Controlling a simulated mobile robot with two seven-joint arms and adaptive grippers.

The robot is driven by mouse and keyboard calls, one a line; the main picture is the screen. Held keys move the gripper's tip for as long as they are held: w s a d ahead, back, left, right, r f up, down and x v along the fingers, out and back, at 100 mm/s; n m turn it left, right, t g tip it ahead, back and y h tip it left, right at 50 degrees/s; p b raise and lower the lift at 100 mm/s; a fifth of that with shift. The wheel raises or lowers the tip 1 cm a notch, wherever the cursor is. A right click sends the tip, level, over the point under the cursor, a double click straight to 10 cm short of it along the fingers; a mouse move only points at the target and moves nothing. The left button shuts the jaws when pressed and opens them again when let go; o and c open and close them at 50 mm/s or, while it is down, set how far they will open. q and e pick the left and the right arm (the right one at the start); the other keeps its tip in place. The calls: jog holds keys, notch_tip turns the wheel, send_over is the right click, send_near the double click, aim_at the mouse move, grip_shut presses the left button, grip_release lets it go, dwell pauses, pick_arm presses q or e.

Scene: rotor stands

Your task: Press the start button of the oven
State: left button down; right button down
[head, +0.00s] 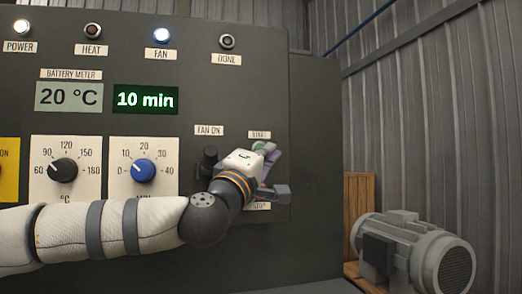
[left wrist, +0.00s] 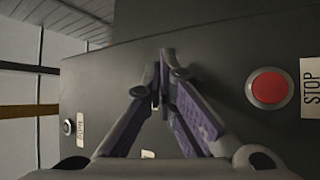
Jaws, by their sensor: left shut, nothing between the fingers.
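The oven's dark control panel (head: 215,100) fills the left and middle of the head view. The start button (head: 258,146) shows only as a small green patch under its label, mostly covered by my left gripper (head: 271,163). In the left wrist view my left gripper (left wrist: 164,58) is shut and empty, with its purple-padded fingers converging in front of the dark panel. I cannot tell whether it touches the panel. The start button is hidden in that view. The red stop button (left wrist: 269,88) is clear to the right there. My right gripper is not in view.
A black switch (head: 210,158) under the FAN ON label is close left of my left gripper. A temperature knob (head: 62,170) and blue timer knob (head: 143,170) are farther left. The display (head: 146,99) reads 10 min. The FAN lamp (head: 161,36) is lit. A grey motor (head: 412,250) stands right.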

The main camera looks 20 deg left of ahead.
pick_arm(q)
jog(key=shift+w+a, duration=0.25)
jog(key=shift+w, duration=0.05)
dwell(0.5)
dwell(0.4)
jog(key=shift+s+d+p, duration=0.3)
jog(key=shift+s+d, duration=0.1)
jog(key=shift+s, duration=0.25)
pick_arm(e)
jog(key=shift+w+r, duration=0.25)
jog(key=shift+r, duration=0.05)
